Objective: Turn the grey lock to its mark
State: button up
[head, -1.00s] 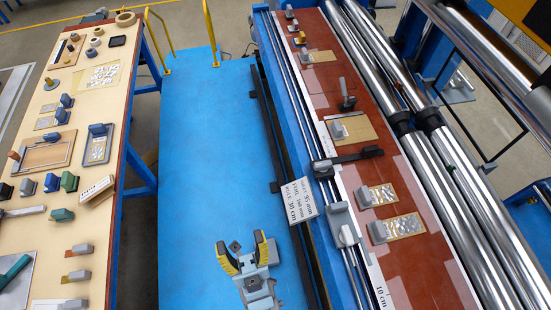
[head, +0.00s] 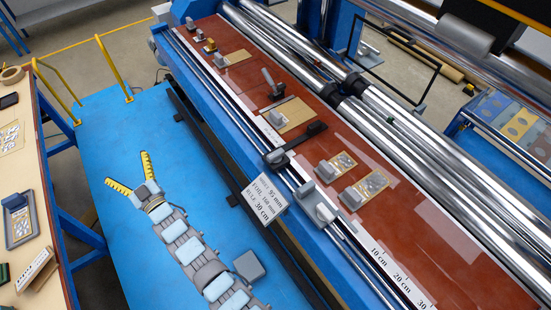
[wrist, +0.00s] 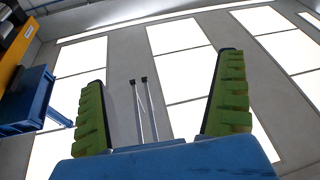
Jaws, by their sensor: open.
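A grey block-like piece (head: 318,207) sits on the twin rails along the front edge of the red-brown bed in the head view. It may be the grey lock; its mark cannot be made out. A dark carriage with a black arm (head: 290,147) sits on the same rails just beyond it. My gripper (head: 132,175) is open and empty over the blue platform, well left of the rails.
A white sign (head: 265,200) stands at the bed's front edge, and a centimetre scale (head: 400,278) runs along it. Foil patches with grey blocks lie on the bed. Yellow handrails (head: 115,70) and a cream table (head: 50,190) are on the left. The blue platform (head: 110,130) is mostly clear.

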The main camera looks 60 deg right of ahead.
jog(key=w+d+f+m+g+b, duration=0.1)
jog(key=d+f+g+b, duration=0.15)
jog(key=d, duration=0.55)
jog(key=w+d+f+g+b, duration=0.2)
jog(key=d+f+g, duration=0.15)
jog(key=d, duration=0.55)
jog(key=w+d+f+m+g+b, duration=0.1)
jog(key=d+f+g+b, duration=0.2)
jog(key=d, duration=0.5)
jog(key=s+d+g+y+b, duration=0.1)
jog(key=s+d+g+b, duration=0.2)
jog(key=s+d+g, duration=0.5)
notch_tip(320, 180, up, 7)
jog(key=m+g+y+b, duration=0.2)
jog(key=g+y+b, duration=0.2)
jog(key=y+b, duration=0.15)
send_over(276, 153)
notch_tip(276, 153, down, 17)
jog(key=shift+r+b, duration=0.1)
jog(key=shift+b, duration=1.05)
